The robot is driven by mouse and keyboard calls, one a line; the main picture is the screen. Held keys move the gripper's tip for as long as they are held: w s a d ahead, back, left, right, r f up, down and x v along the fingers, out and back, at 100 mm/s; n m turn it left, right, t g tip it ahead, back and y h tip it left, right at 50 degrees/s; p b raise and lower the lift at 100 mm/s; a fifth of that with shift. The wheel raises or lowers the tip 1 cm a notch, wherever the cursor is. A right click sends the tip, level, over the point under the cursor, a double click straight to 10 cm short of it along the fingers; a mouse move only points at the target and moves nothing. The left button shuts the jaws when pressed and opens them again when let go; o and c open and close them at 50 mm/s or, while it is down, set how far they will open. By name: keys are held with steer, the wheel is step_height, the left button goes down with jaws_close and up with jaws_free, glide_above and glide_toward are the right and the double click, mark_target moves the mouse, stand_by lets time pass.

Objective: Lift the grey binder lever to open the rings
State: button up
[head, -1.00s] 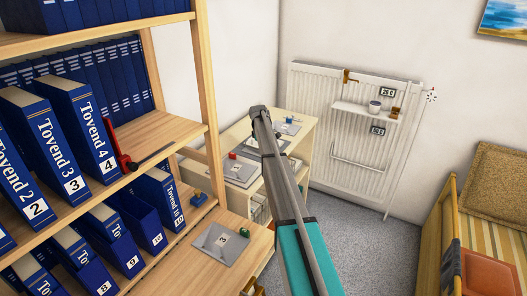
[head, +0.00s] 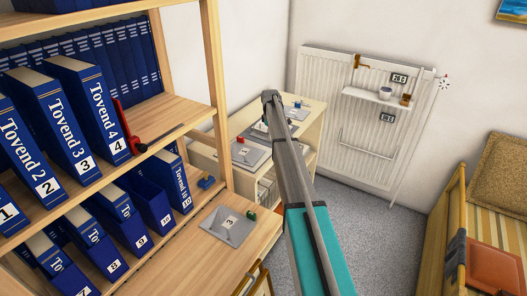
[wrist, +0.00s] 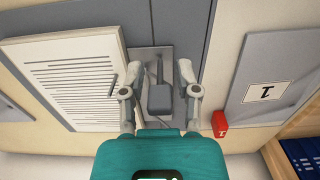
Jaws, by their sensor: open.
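The grey lever (wrist: 159,97) shows in the middle of the wrist view, a dark flat tab on a narrow stem over a metal plate (wrist: 181,52). The grey binder (wrist: 62,58) lies open around it, with a lined white page (wrist: 75,88) on its left side. My gripper (wrist: 158,74) is open, one finger on each side of the lever; whether either finger touches it I cannot tell. The rings are not clear to see. In the head view my arm covers much of the binder, and my gripper is hidden.
A grey board marked 1 (wrist: 262,95) and a red block (wrist: 219,124) lie right of the binder in the wrist view. In the head view, a shelf of blue volumes (head: 85,125) stands at the left and a radiator (head: 350,85) behind. Carpet (head: 365,225) is clear at the right.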

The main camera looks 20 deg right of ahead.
steer(key=shift+s+d, duration=0.1)
steer(key=shift+s, duration=0.15)
steer(key=shift+w+r+p, duration=0.15)
steer(key=shift+r+p, duration=0.75)
step_height(320, 180, up, 12)
steer(key=r+p, duration=0.1)
steer(key=p, duration=1.2)
steer(key=s+a+f+m+b, duration=0.1)
steer(key=s+a, duration=0.3)
steer(key=s, duration=0.4)
steer(key=s+a+f+m+t+y+b, duration=0.1)
steer(key=s+a+f+b, duration=0.1)
steer(key=s+a, duration=0.3)
steer(key=s+a+f+m+y+b, duration=0.1)
steer(key=s+a, duration=0.4)
steer(key=s, duration=0.6)
steer(key=shift+s+f+m+t+b, duration=0.35)
steer(key=shift+f+m+t+b, duration=0.1)
steer(key=shift+b, duration=0.2)
